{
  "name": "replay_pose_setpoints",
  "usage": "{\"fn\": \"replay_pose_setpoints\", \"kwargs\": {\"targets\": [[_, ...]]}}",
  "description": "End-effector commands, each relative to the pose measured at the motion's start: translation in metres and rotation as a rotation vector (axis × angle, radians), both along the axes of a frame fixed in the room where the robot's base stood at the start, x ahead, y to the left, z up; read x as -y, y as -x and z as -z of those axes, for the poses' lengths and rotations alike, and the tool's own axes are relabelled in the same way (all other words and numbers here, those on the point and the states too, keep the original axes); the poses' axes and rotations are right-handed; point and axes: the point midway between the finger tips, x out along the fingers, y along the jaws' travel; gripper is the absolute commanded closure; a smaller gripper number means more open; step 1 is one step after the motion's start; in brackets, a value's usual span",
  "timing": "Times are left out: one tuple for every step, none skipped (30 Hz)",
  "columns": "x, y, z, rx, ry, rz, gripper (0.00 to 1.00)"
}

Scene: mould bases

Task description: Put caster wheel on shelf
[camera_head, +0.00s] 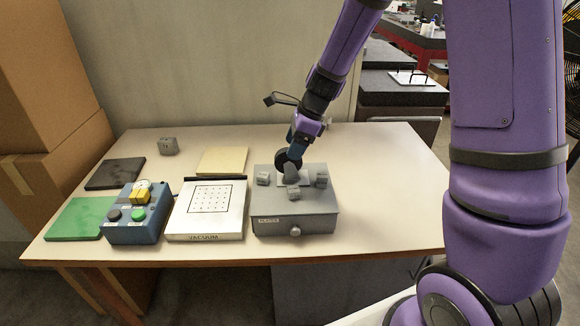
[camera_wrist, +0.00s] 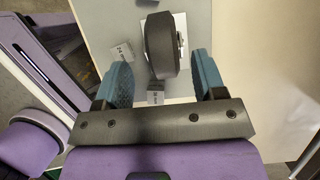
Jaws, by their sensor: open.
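The caster wheel (camera_wrist: 160,45) has a thick dark tread and stands on a white sheet in the wrist view. In the head view the caster wheel (camera_head: 283,161) sits on top of the grey drawer box (camera_head: 280,222), partly covered by my gripper. My gripper (camera_wrist: 160,72) is open, its two blue fingers one on either side of the wheel's near end, with gaps on both sides. In the head view my gripper (camera_head: 297,150) points down over the box. I cannot make out for certain which surface is the shelf.
Several small grey blocks (camera_head: 322,180) stand close around the wheel on the box. The table's right side (camera_head: 395,190) is clear.

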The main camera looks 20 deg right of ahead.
Motion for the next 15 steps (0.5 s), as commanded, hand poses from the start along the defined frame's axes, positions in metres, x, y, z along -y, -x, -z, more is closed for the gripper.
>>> {"fn": "replay_pose_setpoints", "kwargs": {"targets": [[-0.001, -0.001, 0.004, -0.002, 0.000, -0.001, 0.36], [-0.002, -0.001, 0.007, -0.003, 0.000, -0.001, 0.36], [-0.004, -0.002, 0.012, -0.005, 0.000, -0.002, 0.36], [-0.005, -0.003, 0.016, -0.005, 0.000, -0.002, 0.36], [-0.006, -0.004, 0.020, -0.004, 0.000, -0.001, 0.36], [-0.008, -0.005, 0.025, -0.004, 0.000, -0.001, 0.36], [-0.009, -0.006, 0.029, -0.004, 0.000, -0.002, 0.36], [-0.011, -0.007, 0.033, -0.003, 0.000, -0.002, 0.36], [-0.013, -0.007, 0.037, -0.004, 0.000, -0.002, 0.36], [-0.014, -0.008, 0.040, -0.004, -0.001, -0.002, 0.36], [-0.015, -0.008, 0.042, -0.003, -0.001, -0.001, 0.36], [-0.016, -0.009, 0.044, -0.002, 0.000, -0.002, 0.36], [-0.016, -0.009, 0.046, -0.001, 0.001, -0.001, 0.36], [-0.016, -0.009, 0.047, 0.000, 0.001, -0.002, 0.36], [-0.017, -0.009, 0.047, 0.000, 0.001, -0.002, 0.36]]}}
